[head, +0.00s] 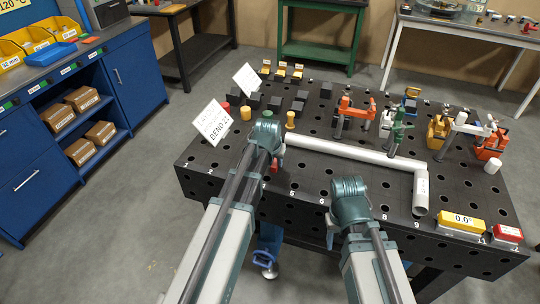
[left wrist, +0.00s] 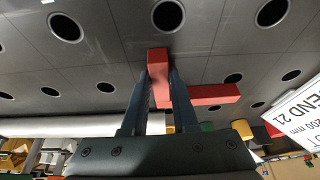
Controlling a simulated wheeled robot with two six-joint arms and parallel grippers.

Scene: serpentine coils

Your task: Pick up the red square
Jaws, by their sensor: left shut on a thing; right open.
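The red square (left wrist: 212,94) is an L-shaped red piece. In the left wrist view, one of its legs sits between the two fingers of my left gripper (left wrist: 160,80) and the other leg sticks out to the right. My left gripper is shut on it. In the head view, only a small red part of the square (head: 275,167) shows beside my left gripper (head: 278,158), close over the table top. I cannot tell whether it touches the table. My right gripper (head: 331,236) is open and empty over the table's front edge; its fingers are mostly hidden.
The black perforated table (head: 320,165) carries a long bent white pipe (head: 350,152) just beyond my grippers. Several clamps (head: 355,112) stand behind it. A yellow angle gauge (head: 462,219) and a red box (head: 507,233) are at front right. A white sign (head: 213,122) and dark blocks are at back left.

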